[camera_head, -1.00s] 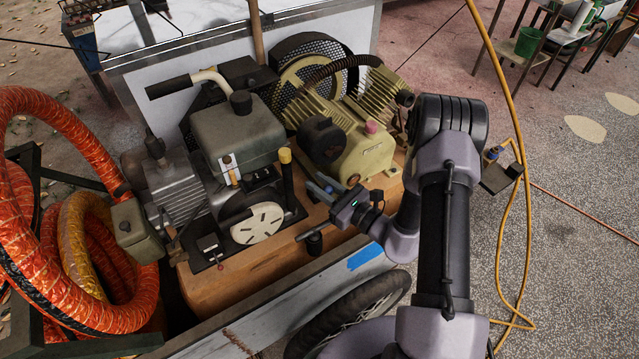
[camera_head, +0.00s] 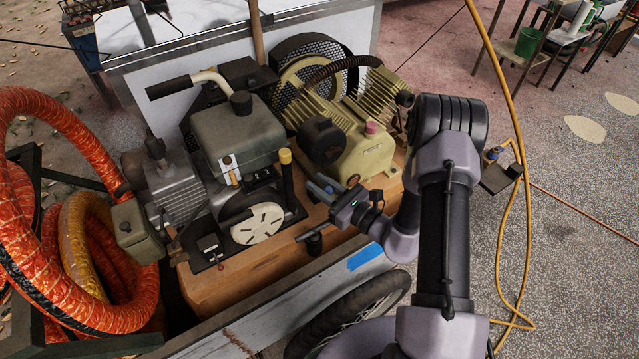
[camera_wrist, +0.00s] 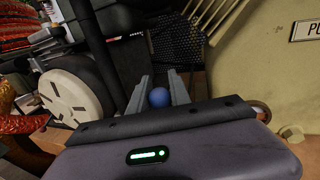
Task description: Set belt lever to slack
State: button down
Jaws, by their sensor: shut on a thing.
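My gripper (camera_head: 322,187) is shut on a round blue knob (camera_wrist: 160,98), which sits between the two grey fingers in the wrist view. The knob also shows as a small blue spot (camera_head: 329,189) in the head view. I take it for the belt lever's end; the rod below it is hidden by my gripper. The gripper reaches in from the right, between the engine and the cream compressor (camera_head: 362,156). Any slack marking cannot be made out.
A black post with a yellow cap (camera_head: 285,157) stands left of my gripper. The engine's cream pulley disc (camera_head: 257,223) is farther left. Orange hoses (camera_head: 95,300) fill the left side.

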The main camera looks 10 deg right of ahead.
jog(key=p, duration=0.2)
jog(key=w+r+g+h+p, duration=0.1)
jog(key=p, duration=0.2)
jog(key=shift+w+a+r+g, duration=0.2)
jog(key=shift+r+g, duration=0.05)
jog(key=shift+g, duration=0.05)
jog(key=shift+w+a+f+m+g+h+p, duration=0.2)
jog(key=shift+w+m+g+h+p, duration=0.15)
jog(key=shift+w+p, duration=0.3)
jog(key=shift+w+a+f, duration=0.15)
jog(key=shift+w+a, duration=0.1)
jog(key=shift+w, duration=0.4)
jog(key=c, duration=1.6)
grip_release()
jog(key=o, duration=0.4)
jog(key=shift+w+f, duration=0.15)
jog(key=shift+w, duration=0.1)
jog(key=shift+s, duration=0.1)
